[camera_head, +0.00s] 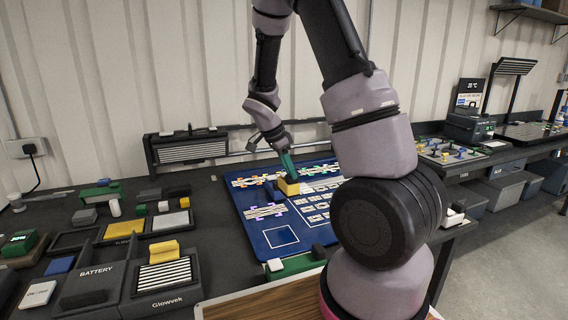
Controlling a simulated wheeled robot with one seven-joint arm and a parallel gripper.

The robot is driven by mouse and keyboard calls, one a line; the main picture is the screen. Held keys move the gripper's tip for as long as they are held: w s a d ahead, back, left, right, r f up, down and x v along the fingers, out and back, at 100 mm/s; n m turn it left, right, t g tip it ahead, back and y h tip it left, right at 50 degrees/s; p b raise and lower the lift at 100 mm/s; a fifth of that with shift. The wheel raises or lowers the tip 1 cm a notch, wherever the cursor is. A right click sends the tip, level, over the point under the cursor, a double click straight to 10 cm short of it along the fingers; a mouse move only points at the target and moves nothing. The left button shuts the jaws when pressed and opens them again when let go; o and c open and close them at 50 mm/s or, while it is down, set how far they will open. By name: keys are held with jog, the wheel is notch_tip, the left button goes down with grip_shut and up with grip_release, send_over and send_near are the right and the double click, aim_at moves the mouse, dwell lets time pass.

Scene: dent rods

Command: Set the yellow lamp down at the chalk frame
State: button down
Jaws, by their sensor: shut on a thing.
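My gripper (287,172) reaches down over the blue mat, its teal fingers shut on a yellow block-shaped thing (289,187), which looks to be the yellow lamp. It is at or just above the mat's middle; I cannot tell whether it touches. A thin white square outline (281,228), which looks to be the chalk frame, is on the mat's near left part. It is empty and lies nearer to me than the held lamp. Another yellow block (164,246) sits by the striped panel marked Glowvek at the left.
The blue mat (252,228) carries several white labels and small coloured pieces. A green and white piece (296,265) lies at its near edge. Dark trays (106,290) and parts crowd the left of the bench. My own arm hides the mat's right side.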

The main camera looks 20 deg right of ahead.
aim_at(289, 193)
jog(key=shift+w+d+r+m, duration=0.1)
jog(key=shift+w+m, duration=0.05)
jog(key=shift+m, duration=0.25)
jog(key=shift+w+f, duration=0.1)
jog(key=shift+f, duration=4.05)
jog(key=shift+f, duration=0.45)
jog(key=c, duration=0.5)
grip_release()
